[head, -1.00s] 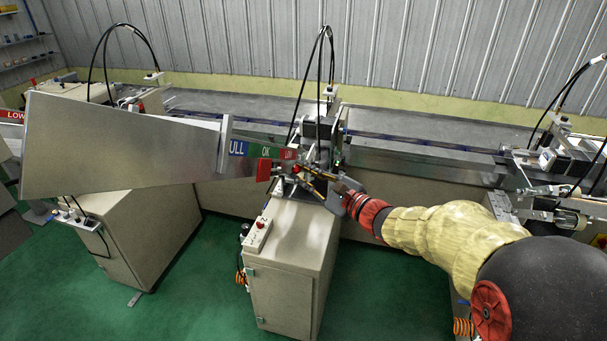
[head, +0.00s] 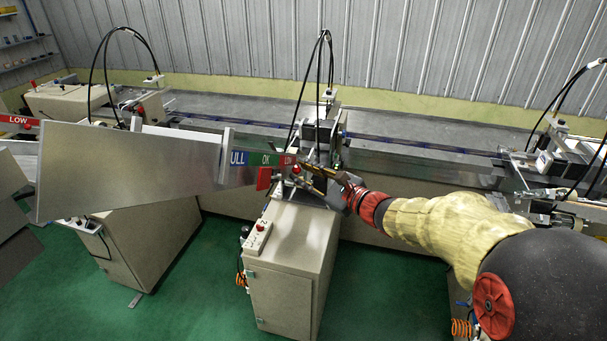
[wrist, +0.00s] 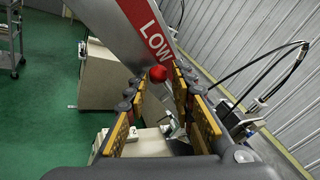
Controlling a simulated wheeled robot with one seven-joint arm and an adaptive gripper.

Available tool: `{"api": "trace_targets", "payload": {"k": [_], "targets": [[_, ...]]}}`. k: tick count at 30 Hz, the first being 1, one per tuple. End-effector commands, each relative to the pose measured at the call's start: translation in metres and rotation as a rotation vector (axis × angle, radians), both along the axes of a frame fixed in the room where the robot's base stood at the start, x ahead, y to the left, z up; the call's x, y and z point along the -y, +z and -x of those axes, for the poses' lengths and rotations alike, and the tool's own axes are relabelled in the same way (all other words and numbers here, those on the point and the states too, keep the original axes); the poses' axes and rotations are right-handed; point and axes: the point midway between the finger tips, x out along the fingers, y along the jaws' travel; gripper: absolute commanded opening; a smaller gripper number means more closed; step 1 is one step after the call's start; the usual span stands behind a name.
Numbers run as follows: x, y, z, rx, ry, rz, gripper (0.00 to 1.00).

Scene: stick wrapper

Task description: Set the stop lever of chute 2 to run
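The red ball knob of the stop lever (wrist: 158,73) shows in the wrist view, between the fingertips and in front of the red LOW band (wrist: 157,38). In the head view the knob (head: 296,169) is at the right end of the chute's FULL/OK/LOW strip (head: 265,160). My gripper (head: 312,171) is right beside it. In the wrist view my gripper (wrist: 157,86) is open, its yellow-padded fingers apart on either side of the knob; I cannot tell whether either touches it. The control box marked 2 (head: 257,236) sits on the cabinet below. The lever's shaft is mostly hidden.
The large metal chute panel (head: 130,175) slopes off to the left. The feeder head with black hoses (head: 320,130) stands close behind my gripper. A second machine (head: 565,160) stands at the right. Green floor (head: 200,290) is clear around the cabinets.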

Motion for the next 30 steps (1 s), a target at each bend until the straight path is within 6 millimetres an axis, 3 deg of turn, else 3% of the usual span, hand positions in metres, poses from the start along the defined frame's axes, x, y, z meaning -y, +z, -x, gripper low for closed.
{"api": "trace_targets", "payload": {"k": [4,17,30], "targets": [[0.0,-0.001,0.0,0.0,0.001,0.0,0.35],[0.007,0.001,0.008,0.0,0.0,0.0,0.35],[0.062,0.006,0.07,0.0,-0.003,0.001,0.35]]}}
